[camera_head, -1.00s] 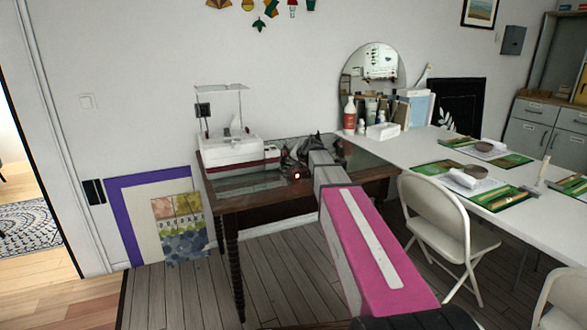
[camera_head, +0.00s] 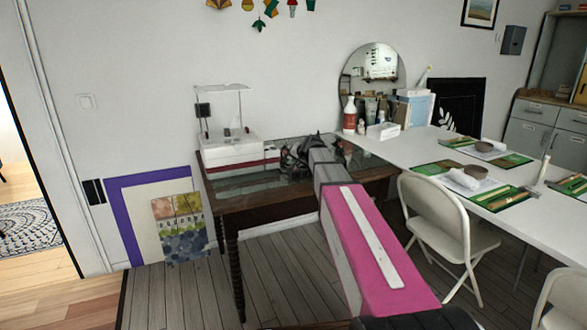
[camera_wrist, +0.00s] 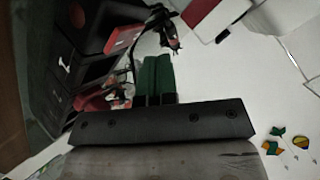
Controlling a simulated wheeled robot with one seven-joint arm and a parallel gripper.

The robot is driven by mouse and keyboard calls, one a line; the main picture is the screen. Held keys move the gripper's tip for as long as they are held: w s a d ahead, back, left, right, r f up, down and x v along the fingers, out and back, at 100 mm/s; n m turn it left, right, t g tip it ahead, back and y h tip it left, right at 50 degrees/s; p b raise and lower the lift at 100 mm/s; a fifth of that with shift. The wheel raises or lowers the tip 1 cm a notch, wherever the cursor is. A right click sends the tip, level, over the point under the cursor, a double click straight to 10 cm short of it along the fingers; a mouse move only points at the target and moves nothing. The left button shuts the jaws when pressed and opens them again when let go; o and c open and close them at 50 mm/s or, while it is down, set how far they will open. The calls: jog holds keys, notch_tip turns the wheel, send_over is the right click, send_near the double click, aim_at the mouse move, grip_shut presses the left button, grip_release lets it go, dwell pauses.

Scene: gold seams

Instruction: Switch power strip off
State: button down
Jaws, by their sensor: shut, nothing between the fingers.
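My gripper (camera_wrist: 157,62) is shut and empty, its two green fingers side by side in the wrist view. In the head view my gripper (camera_head: 296,157) is a dark shape over the wooden table, right of the sewing machine. A black object with red parts (camera_wrist: 75,68), possibly the power strip, lies left of the fingers in the wrist view. I cannot tell whether they touch it. A dim red round spot (camera_wrist: 76,14) shows at its upper edge. No lit red light shows on the table in the head view. The switch position is unclear.
A long white table (camera_head: 415,150) with mats and bottles adjoins at right. A folding chair (camera_head: 440,215) stands before it. Framed artwork leans against the wall at left.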

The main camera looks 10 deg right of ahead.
jog(key=shift+r, duration=0.1)
jog(key=shift+s+d+r, duration=0.1)
jog(key=shift+s+r, duration=0.05)
jog(key=shift+r, duration=1.05)
jog(key=shift+s+d+r, duration=0.1)
jog(key=shift+s+r, duration=0.05)
jog(key=shift+r, duration=1.05)
jog(key=shift+a, duration=0.1)
